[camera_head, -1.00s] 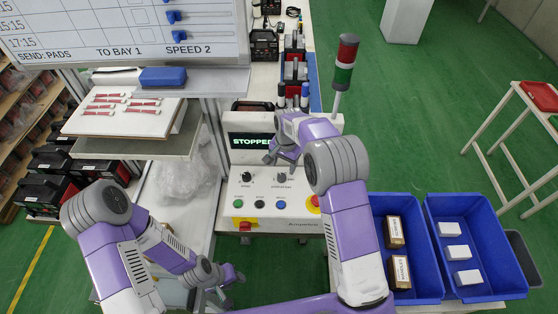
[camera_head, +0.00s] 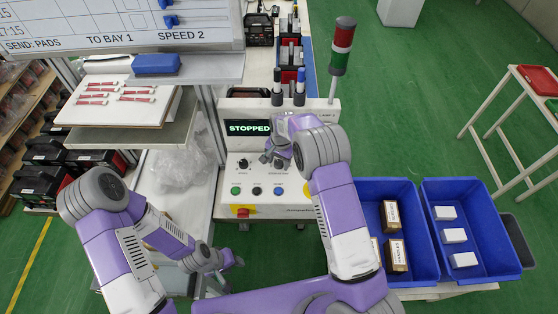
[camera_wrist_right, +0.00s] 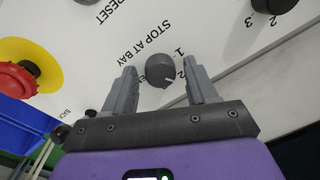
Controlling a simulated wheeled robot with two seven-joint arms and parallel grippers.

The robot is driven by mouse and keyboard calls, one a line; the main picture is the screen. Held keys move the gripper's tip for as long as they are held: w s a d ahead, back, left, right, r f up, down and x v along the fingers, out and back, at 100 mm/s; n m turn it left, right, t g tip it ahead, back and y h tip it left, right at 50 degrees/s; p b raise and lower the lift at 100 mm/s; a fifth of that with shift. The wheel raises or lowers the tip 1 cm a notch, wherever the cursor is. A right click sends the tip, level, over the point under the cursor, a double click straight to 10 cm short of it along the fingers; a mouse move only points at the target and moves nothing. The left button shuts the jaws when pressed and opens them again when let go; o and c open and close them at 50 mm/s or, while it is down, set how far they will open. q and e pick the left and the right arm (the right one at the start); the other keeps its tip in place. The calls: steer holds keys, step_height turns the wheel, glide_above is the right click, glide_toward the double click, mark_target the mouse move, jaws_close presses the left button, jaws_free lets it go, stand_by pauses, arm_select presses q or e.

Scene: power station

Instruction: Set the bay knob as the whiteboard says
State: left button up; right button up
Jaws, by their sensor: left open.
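The whiteboard (camera_head: 120,22) at the upper left reads "SEND: PADS TO BAY 1 SPEED 2". The grey bay knob (camera_wrist_right: 160,70), labelled "STOP AT BAY", is in the right wrist view with 1 and 2 printed at its right. Its white mark points to the lower right, below the 2; further numbers are hidden by a finger. My right gripper (camera_wrist_right: 161,66) is open, its fingers on either side of the knob with gaps showing. In the head view my right gripper (camera_head: 274,160) is over the panel and hides most of the knob. My left gripper (camera_head: 233,263) is open and empty, low beside the panel.
A second knob (camera_head: 243,163) and several buttons are on the panel, below a screen (camera_head: 248,127) reading "STOPPED". A red stop button on yellow (camera_wrist_right: 18,80) is close to the right gripper. Blue bins (camera_head: 400,190) stand at the right.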

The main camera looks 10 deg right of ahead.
steer(key=c, duration=0.9)
steer(key=shift+o, duration=0.2)
steer(key=shift+n, duration=0.3)
steer(key=shift+n+b, duration=0.8)
steer(key=shift+n, duration=0.2)
steer(key=n+b, duration=0.1)
steer(key=n, duration=0.1)
steer(key=shift+n, duration=0.3)
steer(key=n+b, duration=0.1)
steer(key=n, duration=0.2)
steer(key=shift+w+n, duration=0.1)
steer(key=shift+n, duration=0.2)
steer(key=shift+n+g, duration=0.3)
steer(key=shift+n, duration=1.2)
steer(key=shift+b, duration=0.3)
